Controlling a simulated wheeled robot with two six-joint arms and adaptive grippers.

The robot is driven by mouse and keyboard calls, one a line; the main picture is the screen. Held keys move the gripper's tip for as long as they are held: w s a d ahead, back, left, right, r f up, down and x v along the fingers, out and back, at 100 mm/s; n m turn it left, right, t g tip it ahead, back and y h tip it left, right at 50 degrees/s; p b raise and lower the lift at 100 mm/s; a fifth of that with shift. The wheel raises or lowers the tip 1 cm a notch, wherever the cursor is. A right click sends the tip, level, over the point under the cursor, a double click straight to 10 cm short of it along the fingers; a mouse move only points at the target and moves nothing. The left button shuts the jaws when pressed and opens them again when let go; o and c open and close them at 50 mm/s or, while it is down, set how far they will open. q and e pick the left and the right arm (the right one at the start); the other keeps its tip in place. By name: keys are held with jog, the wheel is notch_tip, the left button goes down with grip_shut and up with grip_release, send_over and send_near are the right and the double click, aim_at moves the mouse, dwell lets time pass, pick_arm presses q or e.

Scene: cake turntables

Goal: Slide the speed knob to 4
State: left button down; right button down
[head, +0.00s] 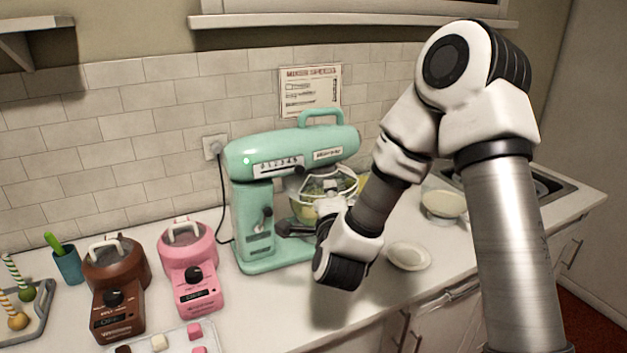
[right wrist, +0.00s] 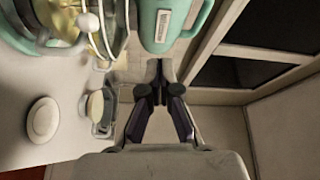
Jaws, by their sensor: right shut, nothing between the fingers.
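The mint-green stand mixer (head: 243,190) stands at the back of the counter. A white number scale (head: 278,166) runs along the side of its head. A small dark knob (head: 299,171) shows near the scale's right end; I cannot tell which number it marks. A lever (head: 267,212) sits on the mixer's column. My right gripper (head: 284,229) is shut and empty, in front of the column and below the scale. In the right wrist view its dark fingertips (right wrist: 157,92) meet below a mint part of the mixer (right wrist: 164,22). My left gripper is out of view.
The mixer's glass bowl (head: 307,209) is partly hidden behind my right arm. A brown machine (head: 118,267) and a pink machine (head: 190,255) stand to the left. A white dish (head: 408,256) lies to the right, with a cream-filled bowl (head: 444,204) behind it.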

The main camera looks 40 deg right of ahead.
aim_at(304, 169)
jog(key=w+p, duration=0.2)
jog(key=w, duration=0.1)
jog(key=w+d+p, duration=0.1)
jog(key=w+p, duration=0.1)
jog(key=w, duration=0.1)
jog(key=w+d+p, duration=0.1)
jog(key=w+p, duration=0.1)
jog(key=w, duration=0.1)
jog(key=shift+w+r, duration=0.1)
jog(key=shift+r, duration=0.1)
jog(key=shift+a+f, duration=0.1)
jog(key=shift+a, duration=0.05)
jog(key=shift+w+a+b, duration=0.2)
jog(key=shift+a+b, duration=0.5)
jog(key=shift+b, duration=0.4)
jog(key=shift+d, duration=0.15)
